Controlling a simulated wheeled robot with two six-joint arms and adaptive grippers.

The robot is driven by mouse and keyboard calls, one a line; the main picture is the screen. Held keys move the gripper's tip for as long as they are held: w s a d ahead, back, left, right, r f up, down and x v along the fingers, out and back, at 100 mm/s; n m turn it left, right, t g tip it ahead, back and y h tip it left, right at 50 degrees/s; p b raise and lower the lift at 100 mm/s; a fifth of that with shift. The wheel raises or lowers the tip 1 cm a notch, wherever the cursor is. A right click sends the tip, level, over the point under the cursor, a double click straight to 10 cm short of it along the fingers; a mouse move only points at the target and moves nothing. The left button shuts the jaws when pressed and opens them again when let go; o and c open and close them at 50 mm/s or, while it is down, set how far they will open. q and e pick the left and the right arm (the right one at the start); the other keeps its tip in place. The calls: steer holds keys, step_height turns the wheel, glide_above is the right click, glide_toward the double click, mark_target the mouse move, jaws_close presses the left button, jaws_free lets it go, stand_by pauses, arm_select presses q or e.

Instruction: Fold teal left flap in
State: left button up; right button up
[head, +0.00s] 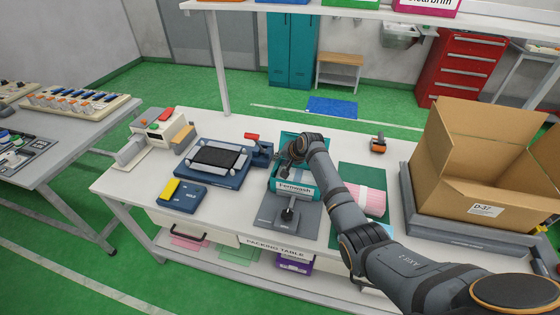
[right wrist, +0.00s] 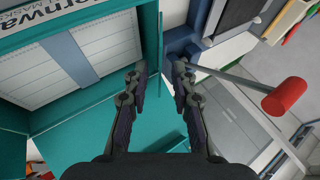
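The teal carton marked Fernwash (head: 297,187) stands open on a grey fixture on the packing table. White pleated masks with a grey-blue band (right wrist: 68,52) show inside it in the right wrist view. The teal left flap (right wrist: 160,45) stands up nearly edge-on, on the side by the red-knobbed lever. My right gripper (head: 288,157) is over the carton's left far part. In the right wrist view my right gripper (right wrist: 160,70) is open, with its fingertips apart around the line of the flap; I cannot tell whether either touches it. My left gripper is not in view.
The red-knobbed lever (right wrist: 285,97) is close beside the right gripper. A blue fixture (head: 215,160) stands left of the carton. A pink bundle (head: 366,199) lies to its right, and a large open cardboard box (head: 450,168) stands farther right.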

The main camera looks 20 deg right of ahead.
steer(key=shift+x, duration=0.75)
jaws_close()
